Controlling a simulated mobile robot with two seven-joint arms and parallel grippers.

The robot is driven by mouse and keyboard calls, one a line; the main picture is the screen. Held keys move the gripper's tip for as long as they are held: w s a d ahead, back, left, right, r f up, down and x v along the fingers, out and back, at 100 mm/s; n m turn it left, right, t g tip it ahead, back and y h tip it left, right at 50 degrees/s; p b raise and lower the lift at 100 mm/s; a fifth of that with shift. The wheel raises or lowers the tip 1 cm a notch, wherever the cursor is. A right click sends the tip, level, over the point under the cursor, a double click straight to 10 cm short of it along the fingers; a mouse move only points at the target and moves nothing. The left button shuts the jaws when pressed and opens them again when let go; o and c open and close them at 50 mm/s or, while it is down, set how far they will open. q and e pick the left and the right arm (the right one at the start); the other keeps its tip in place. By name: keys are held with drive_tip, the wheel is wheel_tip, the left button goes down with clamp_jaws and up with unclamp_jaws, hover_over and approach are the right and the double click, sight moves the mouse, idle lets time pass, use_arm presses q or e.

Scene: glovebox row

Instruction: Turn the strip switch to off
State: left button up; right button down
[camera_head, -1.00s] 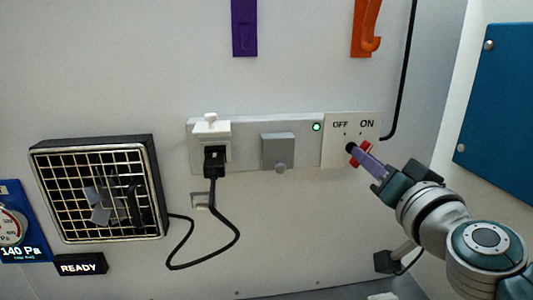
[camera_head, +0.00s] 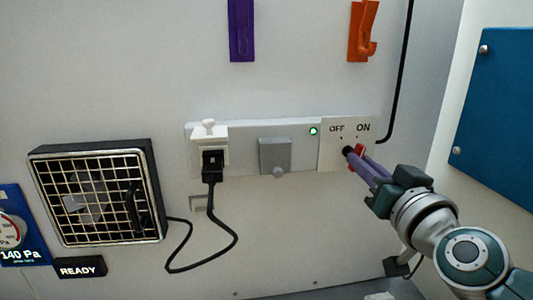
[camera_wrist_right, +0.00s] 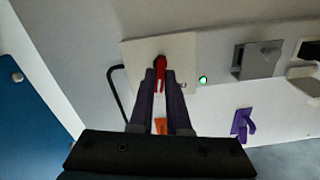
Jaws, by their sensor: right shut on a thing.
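The strip switch is a red knob (camera_head: 360,151) on a white plate (camera_head: 337,150) marked OFF at the left and ON at the right. My right gripper (camera_head: 352,154) is at the knob, with its purple fingers shut on it. The wrist view shows the red knob (camera_wrist_right: 160,67) between the two fingertips of the right gripper (camera_wrist_right: 160,76). The fingers hide part of the knob in the head view, so its exact setting is hard to read. A small green light (camera_head: 313,131) is lit on the strip (camera_head: 300,128). My left gripper is not in view.
Left of the switch are a grey cover (camera_head: 275,154) and a black plug (camera_head: 212,166) with a hanging cord. A caged fan (camera_head: 97,195) is farther left. Purple (camera_head: 241,28) and orange (camera_head: 361,30) hooks hang above. A blue panel (camera_head: 495,120) stands at right.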

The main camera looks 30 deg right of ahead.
drive_tip(key=shift+n+p, duration=0.45)
drive_tip(key=shift+n, duration=0.75)
drive_tip(key=c, duration=0.9)
unclamp_jaws()
drive_tip(key=shift+s+a, duration=0.1)
drive_tip(key=b+v, duration=0.1)
drive_tip(key=v, duration=0.8)
drive_tip(key=shift+s+b, duration=0.35)
